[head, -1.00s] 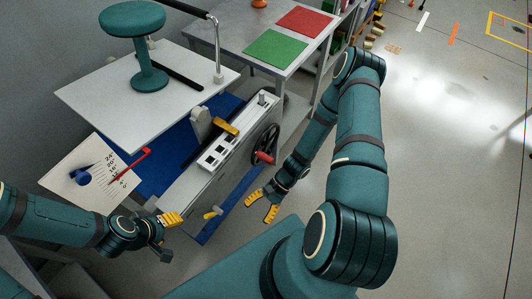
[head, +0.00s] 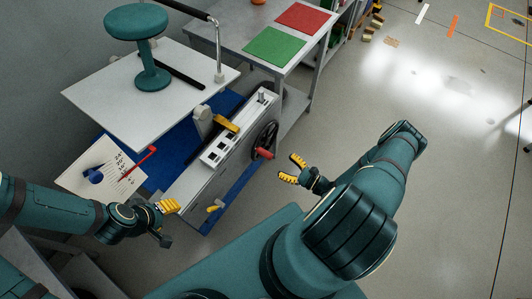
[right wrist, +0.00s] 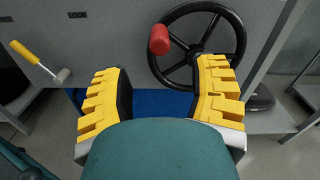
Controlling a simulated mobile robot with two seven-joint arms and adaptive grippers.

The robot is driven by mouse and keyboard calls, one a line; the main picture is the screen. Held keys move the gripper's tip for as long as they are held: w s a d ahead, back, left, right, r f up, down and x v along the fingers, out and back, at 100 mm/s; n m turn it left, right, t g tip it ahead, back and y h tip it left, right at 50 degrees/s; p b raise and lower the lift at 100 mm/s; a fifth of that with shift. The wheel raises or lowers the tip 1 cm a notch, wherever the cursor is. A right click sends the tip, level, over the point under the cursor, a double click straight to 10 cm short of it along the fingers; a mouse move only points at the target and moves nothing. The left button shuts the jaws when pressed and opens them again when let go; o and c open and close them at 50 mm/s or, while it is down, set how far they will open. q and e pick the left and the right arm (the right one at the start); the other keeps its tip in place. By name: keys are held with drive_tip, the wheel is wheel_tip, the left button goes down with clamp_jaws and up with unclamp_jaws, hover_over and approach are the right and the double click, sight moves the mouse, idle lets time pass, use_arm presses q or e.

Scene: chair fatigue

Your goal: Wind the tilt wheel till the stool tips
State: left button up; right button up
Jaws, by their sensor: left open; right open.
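The teal stool (head: 150,45) stands upright on the light tilt plate (head: 105,95) in the head view. The black tilt wheel (head: 263,140) with its red knob (head: 264,153) is on the right side of the grey machine. In the right wrist view the wheel (right wrist: 198,72) and red knob (right wrist: 159,40) lie ahead, the knob at upper left. My right gripper (head: 289,169) is open and empty, to the right of the knob and apart from it. My left gripper (head: 167,220) is near the machine's front left; its yellow fingers show, and it holds nothing visible.
An angle-scale card (head: 105,170) with a red pointer stands left of the machine. A yellow-handled lever (head: 214,208) juts from the machine's front. A bench with green (head: 272,46) and red (head: 303,18) mats is behind.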

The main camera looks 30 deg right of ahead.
sight(266, 154)
drive_tip(key=x, duration=0.9)
drive_tip(key=shift+w+a, duration=0.15)
drive_tip(key=shift+w, duration=0.15)
clamp_jaws()
